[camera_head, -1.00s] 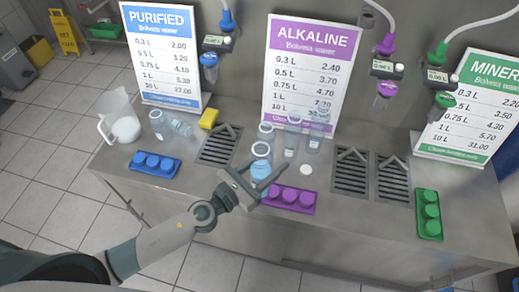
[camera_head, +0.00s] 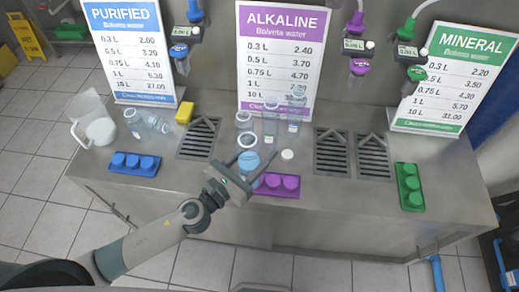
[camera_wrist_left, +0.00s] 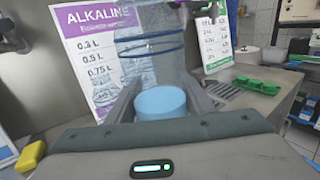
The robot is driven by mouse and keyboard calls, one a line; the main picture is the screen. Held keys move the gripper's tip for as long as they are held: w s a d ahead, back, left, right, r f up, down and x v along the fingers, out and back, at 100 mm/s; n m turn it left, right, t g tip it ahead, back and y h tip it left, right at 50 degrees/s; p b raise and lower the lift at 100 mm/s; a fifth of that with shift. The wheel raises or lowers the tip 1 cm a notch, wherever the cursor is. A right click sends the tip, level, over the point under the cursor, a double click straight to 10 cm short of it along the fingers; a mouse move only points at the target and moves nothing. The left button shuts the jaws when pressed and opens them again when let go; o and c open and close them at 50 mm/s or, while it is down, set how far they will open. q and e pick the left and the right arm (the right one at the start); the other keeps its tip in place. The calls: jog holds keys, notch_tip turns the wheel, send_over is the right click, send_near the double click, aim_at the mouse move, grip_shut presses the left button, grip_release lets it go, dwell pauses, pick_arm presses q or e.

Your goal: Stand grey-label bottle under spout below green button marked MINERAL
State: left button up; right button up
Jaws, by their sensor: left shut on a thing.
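My left gripper (camera_head: 250,172) is shut on a clear bottle with a light blue cylindrical part (camera_head: 248,162), at the table's front beside the purple cap tray. In the left wrist view the blue part (camera_wrist_left: 160,103) sits between the fingers, with clear plastic and dark blue rings behind it. I cannot make out a grey label on any bottle. Other clear bottles (camera_head: 270,125) stand just behind. The MINERAL dispenser, with its green spout (camera_head: 417,73) and display (camera_head: 405,52), hangs at the back right, apart from the gripper. My right gripper is not in view.
Two drain grates (camera_head: 331,160) lie right of centre; another (camera_head: 198,142) lies left. A green cap tray (camera_head: 410,190), purple tray (camera_head: 277,184) and blue tray (camera_head: 134,163) line the front. A white cap (camera_head: 288,155), yellow sponge (camera_head: 185,112) and jug (camera_head: 100,128) are also on the counter.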

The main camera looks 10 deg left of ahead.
pick_arm(q)
jog(key=s+a+f+n+t+y+b, duration=0.1)
jog(key=s+a+n+y+b, duration=0.1)
jog(key=a+y+b, duration=0.3)
jog(key=s+a+f+n+t+y+b, duration=0.1)
jog(key=s+a+n+t+y+b, duration=0.1)
jog(key=a+b, duration=0.8)
jog(key=shift+s+a+f+n+y, duration=0.25)
jog(key=shift+s+n+y, duration=0.6)
jog(key=shift+n+y, duration=0.6)
